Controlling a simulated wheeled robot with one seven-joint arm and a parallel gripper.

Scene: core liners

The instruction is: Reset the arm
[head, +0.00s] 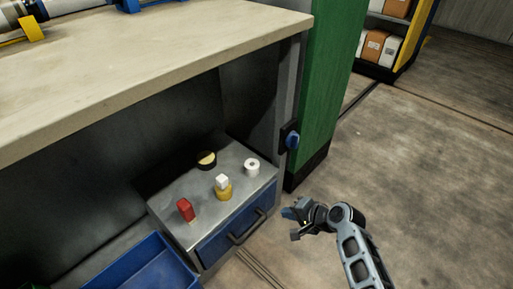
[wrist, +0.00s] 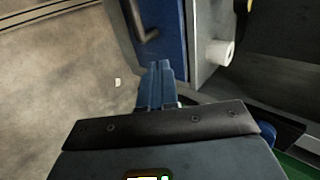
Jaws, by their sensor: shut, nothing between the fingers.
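My gripper (head: 290,214) is out in front of the low drawer cabinet, to the right of its blue drawer front, over the floor. Its fingers (wrist: 161,83) show side by side and shut in the wrist view, with nothing between them. My arm comes in from the lower right of the head view. The gripper appears apart from the cabinet and the items on it.
A blue bin (head: 150,268) stands left. The right floor is clear.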

